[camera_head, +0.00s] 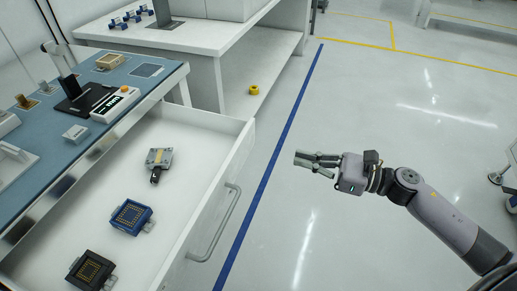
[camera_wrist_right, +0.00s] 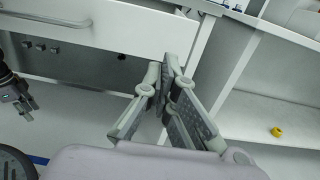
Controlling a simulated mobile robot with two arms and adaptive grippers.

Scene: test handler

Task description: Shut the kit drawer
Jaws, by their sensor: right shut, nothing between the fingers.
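The kit drawer (camera_head: 215,163) is pulled open below the blue-topped bench in the head view. Its front carries a long bar handle (camera_head: 216,224), which also shows at the upper left of the right wrist view (camera_wrist_right: 45,18). Inside lie a grey metal fixture (camera_head: 159,157), a blue socket (camera_head: 131,216) and a black socket (camera_head: 90,269). My right gripper (camera_head: 299,158) is shut and empty, out to the right of the drawer front and apart from it. My left gripper (camera_wrist_right: 24,108) shows small at the left edge of the wrist view; its jaw state is unclear.
The blue bench top (camera_head: 60,135) holds a black and white device (camera_head: 112,103) and small parts. A white cabinet (camera_head: 230,65) stands behind, with a yellow ring (camera_head: 254,90) on its lower shelf. A blue line (camera_head: 272,165) runs along the floor. Open floor lies right.

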